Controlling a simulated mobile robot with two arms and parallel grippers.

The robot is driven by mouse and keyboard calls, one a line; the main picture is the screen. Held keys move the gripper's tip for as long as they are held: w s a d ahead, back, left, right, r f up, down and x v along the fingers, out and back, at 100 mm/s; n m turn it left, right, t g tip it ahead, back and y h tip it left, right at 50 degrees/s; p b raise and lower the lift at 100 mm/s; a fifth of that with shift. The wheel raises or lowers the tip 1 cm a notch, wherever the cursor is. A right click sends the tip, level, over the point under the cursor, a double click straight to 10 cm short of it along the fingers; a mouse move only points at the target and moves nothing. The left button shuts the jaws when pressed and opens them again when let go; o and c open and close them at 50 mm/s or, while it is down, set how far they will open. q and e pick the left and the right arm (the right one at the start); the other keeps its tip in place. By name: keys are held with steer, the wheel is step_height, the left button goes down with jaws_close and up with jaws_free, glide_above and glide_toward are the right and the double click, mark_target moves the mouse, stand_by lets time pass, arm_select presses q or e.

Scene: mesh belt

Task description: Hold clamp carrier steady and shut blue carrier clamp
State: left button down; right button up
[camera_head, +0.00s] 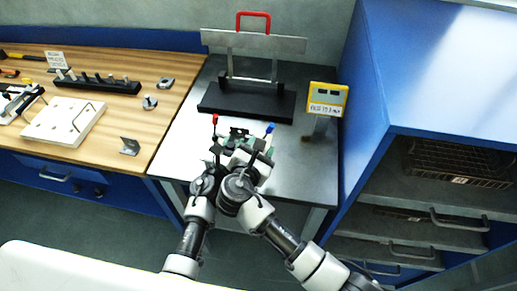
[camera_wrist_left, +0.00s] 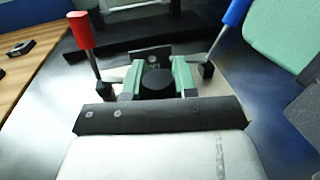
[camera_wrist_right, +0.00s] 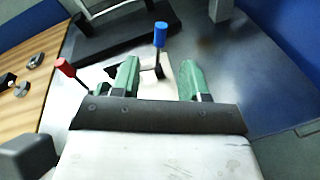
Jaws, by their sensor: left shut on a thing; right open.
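The clamp carrier shows as a pale plate (camera_wrist_right: 151,88) on the grey metal table, with dark clamp parts on it. Its red clamp handle (camera_head: 215,119) stands up at the left. Its blue clamp handle (camera_head: 270,128) stands up at the right, and leans right in the left wrist view (camera_wrist_left: 236,12). My left gripper (camera_wrist_left: 158,72) is shut on a dark part of the carrier, between the two handles. My right gripper (camera_wrist_right: 158,72) is open beside it, with the blue handle (camera_wrist_right: 160,34) ahead between its green fingers. The grippers hide much of the carrier in the head view.
A black stand with a red-handled frame (camera_head: 252,103) is behind the carrier. A yellow display (camera_head: 328,99) stands at the right, near a blue cabinet (camera_head: 370,110). The wooden bench (camera_head: 100,150) at the left holds several parts.

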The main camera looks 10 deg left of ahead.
steer(key=shift+s+r, duration=0.1)
steer(key=shift+s, duration=0.3)
steer(key=shift+c, duration=0.3)
